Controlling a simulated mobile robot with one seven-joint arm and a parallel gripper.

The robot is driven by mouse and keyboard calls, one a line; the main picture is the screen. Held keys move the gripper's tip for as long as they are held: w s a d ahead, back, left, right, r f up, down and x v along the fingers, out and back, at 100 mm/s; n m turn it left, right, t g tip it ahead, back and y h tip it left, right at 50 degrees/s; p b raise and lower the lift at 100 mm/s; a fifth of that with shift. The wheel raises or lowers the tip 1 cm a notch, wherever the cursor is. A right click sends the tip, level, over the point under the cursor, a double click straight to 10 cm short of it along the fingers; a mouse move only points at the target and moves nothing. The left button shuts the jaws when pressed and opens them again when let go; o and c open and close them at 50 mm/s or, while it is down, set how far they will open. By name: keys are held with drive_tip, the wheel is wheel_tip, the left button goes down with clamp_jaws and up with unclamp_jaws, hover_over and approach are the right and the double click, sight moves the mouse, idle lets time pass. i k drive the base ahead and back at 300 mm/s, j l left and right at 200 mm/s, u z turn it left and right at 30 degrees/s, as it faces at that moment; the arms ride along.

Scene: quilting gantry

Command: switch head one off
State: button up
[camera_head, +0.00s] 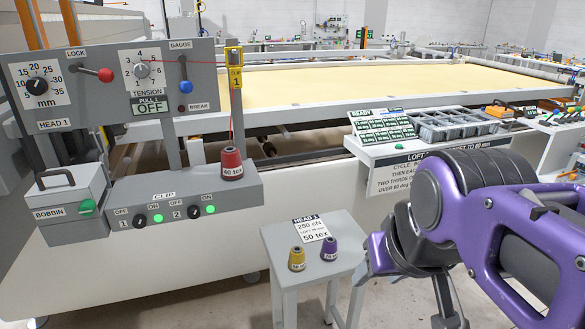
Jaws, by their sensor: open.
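The grey HEAD 1 panel (110,90) stands at the left. On the CLIP box (100,222) below it are two black knobs marked OFF and ON: knob 1 (139,221) and knob 2 (194,212). Green lamps glow beside knob 1 (158,218) and knob 2 (210,210). The knobs' exact pointing is too small to tell. The panel also has a red-knobbed LOCK lever (105,75), a tension dial (142,71) and a sign (149,108) reading OFF. My gripper (405,285) is at lower right, open and empty, well right of the knobs; my arm partly hides it.
A small stand (272,240) with a yellow cone (297,258) and a purple cone (329,248) stands between my gripper and the CLIP box. A red cone (232,165) sits on the box's right end. The fabric bed (400,85) runs behind.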

sight(139, 222)
drive_tip(key=k+l+u, duration=0.25)
drive_tip(key=k+l, duration=0.25)
drive_tip(key=k+l+u, duration=0.25)
drive_tip(key=k+l, duration=0.15)
drive_tip(key=k, duration=0.25)
drive_tip(key=l, duration=0.3)
